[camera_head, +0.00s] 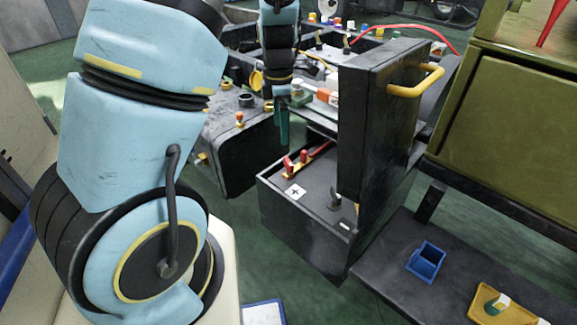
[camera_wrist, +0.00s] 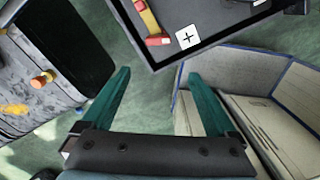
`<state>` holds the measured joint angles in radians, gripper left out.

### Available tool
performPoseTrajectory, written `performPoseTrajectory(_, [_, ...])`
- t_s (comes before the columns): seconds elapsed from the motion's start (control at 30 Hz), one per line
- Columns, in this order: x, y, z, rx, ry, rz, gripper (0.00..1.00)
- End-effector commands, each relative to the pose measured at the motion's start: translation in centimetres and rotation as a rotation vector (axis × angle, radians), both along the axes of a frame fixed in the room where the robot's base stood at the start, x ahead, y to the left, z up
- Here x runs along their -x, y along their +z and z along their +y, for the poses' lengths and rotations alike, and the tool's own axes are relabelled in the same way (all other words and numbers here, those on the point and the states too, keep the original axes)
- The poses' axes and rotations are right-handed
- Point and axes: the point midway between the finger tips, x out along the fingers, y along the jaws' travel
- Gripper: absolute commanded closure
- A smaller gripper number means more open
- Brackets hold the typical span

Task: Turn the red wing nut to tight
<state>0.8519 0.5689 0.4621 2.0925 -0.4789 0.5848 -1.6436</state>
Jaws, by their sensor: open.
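An open dark box (camera_head: 330,250) holds a white label with a plus sign (camera_head: 295,191). Beside the label, small upright red pieces (camera_head: 288,165) stand at a red bar; I take the wing nut to be among them, but its wings are too small to make out. In the wrist view, a red end piece (camera_wrist: 158,41) of a yellow-and-red bar (camera_wrist: 148,17) lies left of the plus label (camera_wrist: 187,38), beyond my fingertips. My gripper (camera_head: 283,125) has teal fingers and hangs above and behind the box. It is open and empty in the wrist view (camera_wrist: 158,76).
The box's dark raised lid (camera_head: 375,125) with a yellow handle (camera_head: 417,82) stands upright to the right of my gripper. A dark block with orange-topped knobs (camera_head: 240,119) is left. A low shelf holds a blue bin (camera_head: 426,261) and yellow tray (camera_head: 477,314).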

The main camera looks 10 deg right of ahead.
Motion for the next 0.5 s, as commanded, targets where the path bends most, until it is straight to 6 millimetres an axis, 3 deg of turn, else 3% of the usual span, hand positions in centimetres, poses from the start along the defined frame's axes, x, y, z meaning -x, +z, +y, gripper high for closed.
performPoseTrajectory(0.17, [-0.5, -1.6, -2.0, -0.013, 0.143, -0.007, 0.07])
performPoseTrajectory(0.33, [-0.5, -2.9, -2.1, -0.015, 0.165, -0.006, 0.07])
performPoseTrajectory(0.5, [-0.5, -5.9, -2.0, -0.016, 0.164, -0.004, 0.07])
